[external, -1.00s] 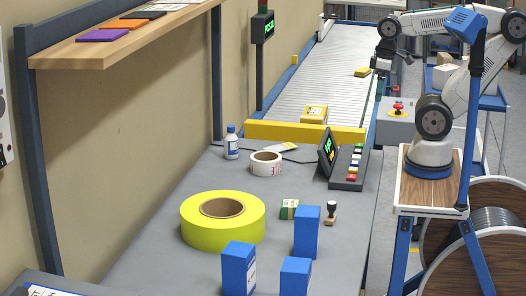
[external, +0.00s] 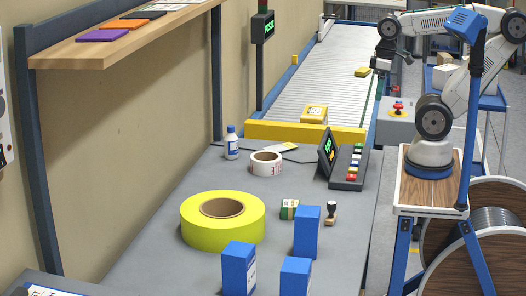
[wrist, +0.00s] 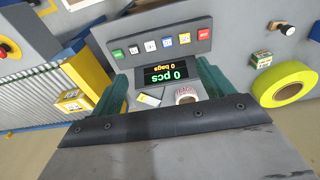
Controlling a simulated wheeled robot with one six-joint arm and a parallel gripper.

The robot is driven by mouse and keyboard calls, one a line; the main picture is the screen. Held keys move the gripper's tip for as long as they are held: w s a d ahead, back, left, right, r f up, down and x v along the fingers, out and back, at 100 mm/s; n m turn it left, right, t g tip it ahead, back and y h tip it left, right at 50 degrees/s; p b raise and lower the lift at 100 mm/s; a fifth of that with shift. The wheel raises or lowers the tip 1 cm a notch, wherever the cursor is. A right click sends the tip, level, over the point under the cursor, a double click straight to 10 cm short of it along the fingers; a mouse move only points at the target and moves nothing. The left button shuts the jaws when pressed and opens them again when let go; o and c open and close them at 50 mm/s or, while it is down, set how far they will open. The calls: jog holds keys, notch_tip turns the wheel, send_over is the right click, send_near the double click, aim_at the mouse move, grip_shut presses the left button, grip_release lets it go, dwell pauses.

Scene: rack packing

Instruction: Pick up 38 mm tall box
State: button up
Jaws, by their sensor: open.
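No label names the 38 mm box, so I cannot tell which box it is. One yellow box (external: 313,114) with a pale label lies at the near end of the roller conveyor, by the yellow end bar; it also shows in the wrist view (wrist: 72,100). My gripper (external: 379,83) is by the conveyor's right edge, apart from the boxes. Its teal fingers (wrist: 155,95) are open and empty.
The conveyor (external: 320,70) ends at the yellow bar (external: 290,132). The table holds a control panel (external: 349,165), white tape roll (external: 266,164), large yellow tape roll (external: 222,235), bottle (external: 232,143), stamp (external: 330,214) and blue boxes (external: 306,235). The shelf (external: 130,50) overhangs at left.

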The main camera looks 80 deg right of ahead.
aim_at(305, 239)
jog(key=w+a+f+m+g+y, duration=0.2)
jog(key=w+a+y, duration=0.1)
jog(key=a, duration=0.7)
jog(key=w+a+f+m+g+y, duration=0.15)
jog(key=w+a+y, duration=0.25)
jog(key=a, duration=0.7)
jog(key=w+a+f+m+g+y, duration=0.1)
jog(key=w+a+m+y, duration=0.2)
jog(key=a, duration=0.7)
jog(key=w+a+f+m+y, duration=0.1)
jog(key=a+f+m, duration=0.2)
jog(key=a+f, duration=0.3)
jog(key=w+a+f+m+t+y, duration=0.1)
jog(key=a+f+m, duration=0.3)
jog(key=a, duration=0.6)
jog(key=w+a+f+m+t+y, duration=0.1)
jog(key=w+a+f+m, duration=0.1)
jog(key=a+f, duration=0.6)
jog(key=shift+m, duration=0.85)
jog(key=shift+y, duration=0.3)
jog(key=c, duration=1.3)
